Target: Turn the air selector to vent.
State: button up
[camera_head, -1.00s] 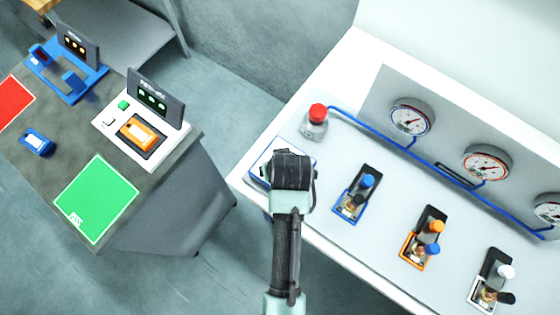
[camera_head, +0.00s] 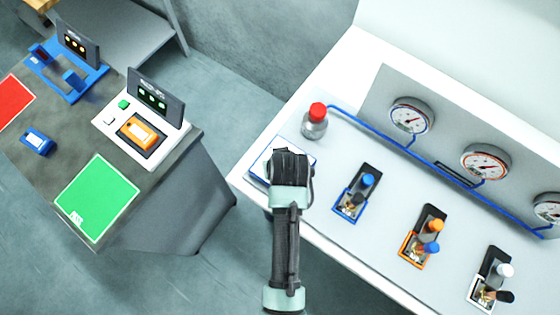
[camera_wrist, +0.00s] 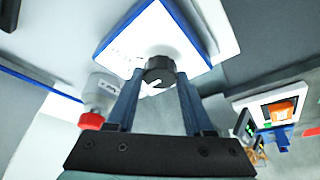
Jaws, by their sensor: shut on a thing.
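The air selector is a dark round knob (camera_wrist: 160,70) with a white pointer mark, on a white plate with a blue edge (camera_wrist: 135,38). My gripper (camera_wrist: 160,78) is shut on the knob, one finger on each side. The pointer mark faces toward the gripper's palm in the wrist view. Small lettering on the plate is too blurred to read, so I cannot tell which position the pointer faces. In the head view my gripper (camera_head: 290,166) covers the knob, and only the plate's edge (camera_head: 259,166) shows.
Blue (camera_head: 355,195), orange (camera_head: 424,240) and white (camera_head: 491,283) levered valves line the bench to the right. Several gauges (camera_head: 410,117) sit on the back panel.

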grip_shut()
jog(key=shift+r+m, duration=0.1)
jog(key=shift+m, duration=0.3)
jog(key=m+h+p, duration=0.1)
jog(key=m, duration=0.1)
jog(key=shift+a+m+p, duration=0.15)
jog(key=shift+m+p, duration=0.15)
jog(key=shift+m, duration=0.1)
jog(key=m+h, duration=0.1)
jog(key=m, duration=0.1)
jog(key=m+h, duration=0.1)
jog(key=m, duration=0.2)
jog(key=shift+w+g, duration=0.15)
jog(key=shift+g, duration=0.15)
jog(key=shift+m, duration=0.3)
jog(key=o, duration=1.3)
grip_release()
jog(key=shift+c, duration=0.2)
jog(key=shift+a, duration=0.1)
